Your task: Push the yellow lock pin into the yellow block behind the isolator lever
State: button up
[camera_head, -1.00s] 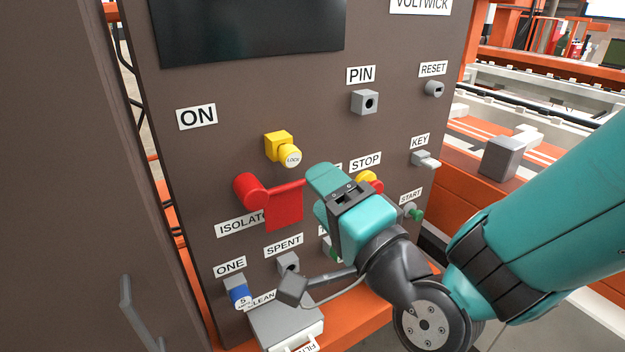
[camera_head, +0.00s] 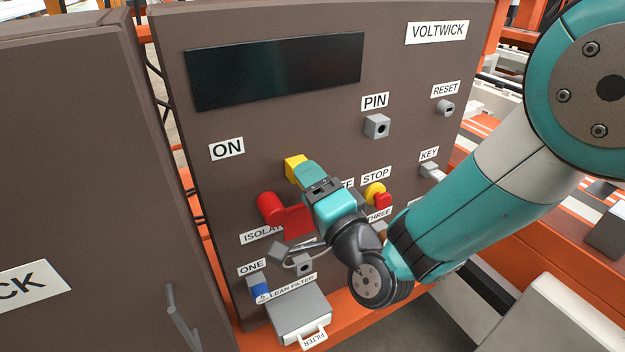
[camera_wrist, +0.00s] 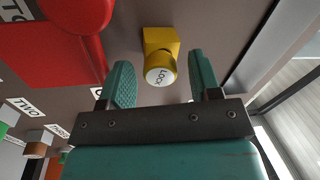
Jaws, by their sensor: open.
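The yellow block (camera_head: 294,165) sits on the brown panel above the red isolator lever (camera_head: 293,219). In the wrist view the block (camera_wrist: 160,39) carries the yellow lock pin (camera_wrist: 160,76), whose round white end reads LOCK. The pin protrudes from the block's front. My gripper (camera_head: 308,172) is at the block in the head view and hides the pin there. In the wrist view my gripper (camera_wrist: 159,62) is open, with one finger either side of the pin and a gap visible on both sides. The red lever (camera_wrist: 60,45) is at upper left there.
The STOP button (camera_head: 377,195) is right of my gripper. A grey PIN socket (camera_head: 377,126) is above right. The blue piece under ONE (camera_head: 261,290) and the grey filter box (camera_head: 301,312) are below. The panel around the ON label (camera_head: 227,149) is bare.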

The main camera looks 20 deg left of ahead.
grip_shut()
jog(key=shift+a+r+h+p, duration=0.1)
jog(key=shift+r+h+p, duration=0.2)
jog(key=shift+p, duration=1.45)
dwell(0.5)
jog(key=shift+s+p, duration=0.1)
jog(key=shift+p, duration=2.6)
dwell(0.7)
jog(key=shift+a+h+p, duration=0.1)
jog(key=shift+h+p, duration=0.3)
jog(key=shift+p, duration=1.1)
dwell(0.5)
